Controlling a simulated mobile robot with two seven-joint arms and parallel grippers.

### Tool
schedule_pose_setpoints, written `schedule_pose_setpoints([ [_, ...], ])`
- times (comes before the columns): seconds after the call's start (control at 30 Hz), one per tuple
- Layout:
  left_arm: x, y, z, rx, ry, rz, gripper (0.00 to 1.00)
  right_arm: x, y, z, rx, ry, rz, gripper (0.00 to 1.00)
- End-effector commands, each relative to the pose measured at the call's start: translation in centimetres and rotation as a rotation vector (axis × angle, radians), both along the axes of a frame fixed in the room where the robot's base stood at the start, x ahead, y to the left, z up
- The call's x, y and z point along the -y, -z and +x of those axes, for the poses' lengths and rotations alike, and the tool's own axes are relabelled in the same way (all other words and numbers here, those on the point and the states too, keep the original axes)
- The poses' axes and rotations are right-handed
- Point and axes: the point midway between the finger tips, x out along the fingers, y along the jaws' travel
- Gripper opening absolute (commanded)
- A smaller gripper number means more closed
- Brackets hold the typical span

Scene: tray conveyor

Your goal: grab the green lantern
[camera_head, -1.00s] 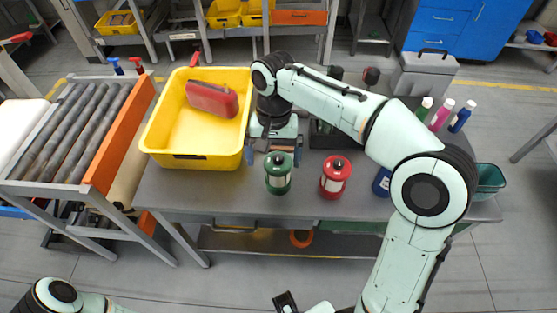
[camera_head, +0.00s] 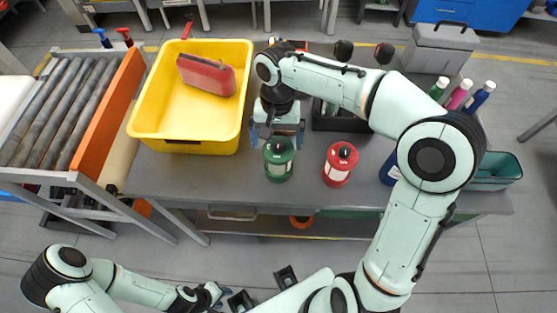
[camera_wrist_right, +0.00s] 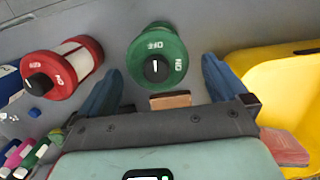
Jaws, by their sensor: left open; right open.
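The green lantern (camera_head: 279,160) stands upright on the grey table near its front edge. It also shows in the right wrist view (camera_wrist_right: 157,57), with its dark knob facing the camera. My right gripper (camera_head: 277,134) is just behind the lantern, with its blue fingers open. In the right wrist view my right gripper (camera_wrist_right: 160,80) has its fingers apart on either side of the lantern's near part; I cannot tell whether they touch it. My left gripper (camera_head: 217,295) is low at the front, off the table, open and empty.
A red lantern (camera_head: 340,164) stands right of the green one. Bottles (camera_head: 460,94) and a green bin (camera_head: 497,171) are at right.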

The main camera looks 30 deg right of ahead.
Motion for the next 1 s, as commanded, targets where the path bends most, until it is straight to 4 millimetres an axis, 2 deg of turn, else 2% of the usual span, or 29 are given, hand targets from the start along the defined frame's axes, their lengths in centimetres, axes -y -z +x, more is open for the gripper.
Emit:
schedule_pose_setpoints([
  [0.33,0.0,0.6,-0.3,-0.003,0.000,0.000,0.43,0.1,4.4,-0.7,-0.001,-0.001,0.001,1.00],
  [0.47,0.0,0.7,-0.3,-0.003,0.000,0.000,0.43,0.0,5.1,-0.8,0.001,0.000,0.002,1.00],
  [0.67,0.0,0.6,-0.3,-0.003,0.000,0.000,0.43,0.0,5.1,-0.8,0.002,0.000,0.002,1.00],
  [0.9,0.0,0.6,-0.3,-0.003,0.000,0.000,0.43,0.0,5.1,-0.8,0.002,0.000,0.002,0.22],
  [1.0,0.0,0.6,-0.3,-0.003,0.000,0.000,0.43,0.0,5.0,-0.7,0.003,-0.001,0.002,0.22],
])
